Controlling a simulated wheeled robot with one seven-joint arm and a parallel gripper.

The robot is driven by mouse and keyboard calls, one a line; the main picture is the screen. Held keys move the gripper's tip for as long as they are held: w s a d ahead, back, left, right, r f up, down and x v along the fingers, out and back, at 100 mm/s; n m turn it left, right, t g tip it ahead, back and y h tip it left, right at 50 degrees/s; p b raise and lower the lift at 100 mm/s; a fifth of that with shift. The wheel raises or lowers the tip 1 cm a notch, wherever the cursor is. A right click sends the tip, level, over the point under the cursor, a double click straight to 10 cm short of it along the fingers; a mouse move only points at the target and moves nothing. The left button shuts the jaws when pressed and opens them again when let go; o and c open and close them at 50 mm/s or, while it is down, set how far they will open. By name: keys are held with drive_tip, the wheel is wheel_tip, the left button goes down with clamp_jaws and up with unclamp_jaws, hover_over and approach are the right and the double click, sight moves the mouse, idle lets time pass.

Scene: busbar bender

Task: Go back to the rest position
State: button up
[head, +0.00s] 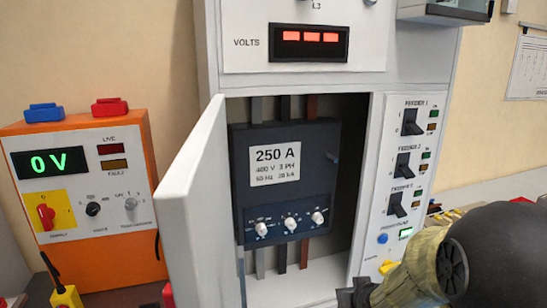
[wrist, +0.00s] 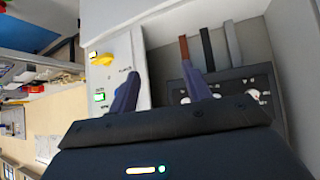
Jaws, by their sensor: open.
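My gripper (wrist: 163,68) is open in the wrist view, its two dark fingers apart with nothing between them. They point toward the lower part of the cabinet. In the wrist view the left finger is in front of the feeder panel (wrist: 118,70) and the right finger in front of the breaker's dials. In the head view my arm comes in from the lower right, and the gripper end is mostly cut off by the bottom edge. The dark 250 A breaker (head: 285,190) sits inside the open cabinet, with three dials along its lower part.
The white cabinet door (head: 190,205) stands open to the left. The feeder panel (head: 405,170) has three black switches, a blue button and a yellow knob. An orange test box (head: 130,250) reading 0 V stands at the left. Three bars (wrist: 208,48) run below the breaker.

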drive_tip(key=s+a+g+p, duration=0.3)
drive_tip(key=s+g, duration=0.3)
drive_tip(key=s, duration=0.9)
drive_tip(key=shift+a+r+m+g, duration=0.3)
drive_tip(key=shift+a+r+g, duration=0.1)
drive_tip(key=shift+a, duration=0.15)
drive_tip(key=shift+c, duration=1.3)
drive_tip(key=shift+w, duration=0.1)
